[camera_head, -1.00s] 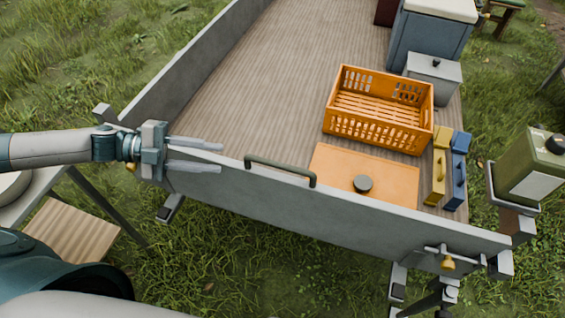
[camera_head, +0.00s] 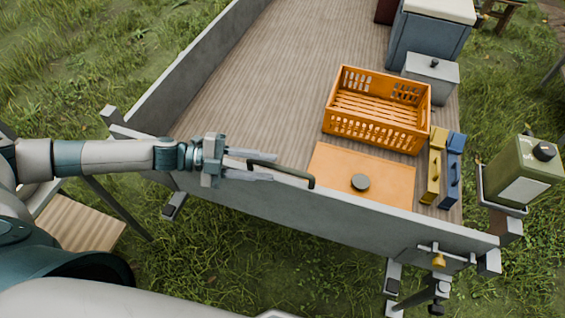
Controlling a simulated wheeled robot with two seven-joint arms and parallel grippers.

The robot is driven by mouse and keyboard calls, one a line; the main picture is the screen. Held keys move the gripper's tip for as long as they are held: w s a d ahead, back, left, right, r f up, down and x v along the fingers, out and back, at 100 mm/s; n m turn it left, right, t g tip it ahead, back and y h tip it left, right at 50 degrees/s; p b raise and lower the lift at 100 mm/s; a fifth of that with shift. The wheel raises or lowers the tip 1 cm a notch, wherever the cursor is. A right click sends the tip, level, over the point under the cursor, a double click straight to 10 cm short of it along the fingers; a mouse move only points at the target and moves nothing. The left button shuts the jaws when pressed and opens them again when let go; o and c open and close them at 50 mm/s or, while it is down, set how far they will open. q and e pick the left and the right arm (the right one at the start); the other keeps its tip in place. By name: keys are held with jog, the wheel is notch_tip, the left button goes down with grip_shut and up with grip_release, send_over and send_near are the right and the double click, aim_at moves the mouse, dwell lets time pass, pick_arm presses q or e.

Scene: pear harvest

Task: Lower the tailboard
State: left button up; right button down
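The tailboard (camera_head: 330,226) is a long grey panel standing upright across the near end of the wooden trailer bed (camera_head: 262,75). My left gripper (camera_head: 274,167) is open at the handle's left part. Its two fingers lie on either side of the bar in the picture; I cannot tell whether they touch it. A latch with a brass knob (camera_head: 438,261) is at the tailboard's right end. The left end is partly hidden by my arm. My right gripper is not in view.
A green canister (camera_head: 523,172) stands outside at right. Grass (camera_head: 270,270) lies clear below the tailboard.

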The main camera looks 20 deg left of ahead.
aim_at(273, 168)
pick_arm(q)
jog(key=shift+p+x, duration=0.8)
jog(key=shift+x, duration=1.9)
jog(key=shift+a, duration=0.1)
grip_shut()
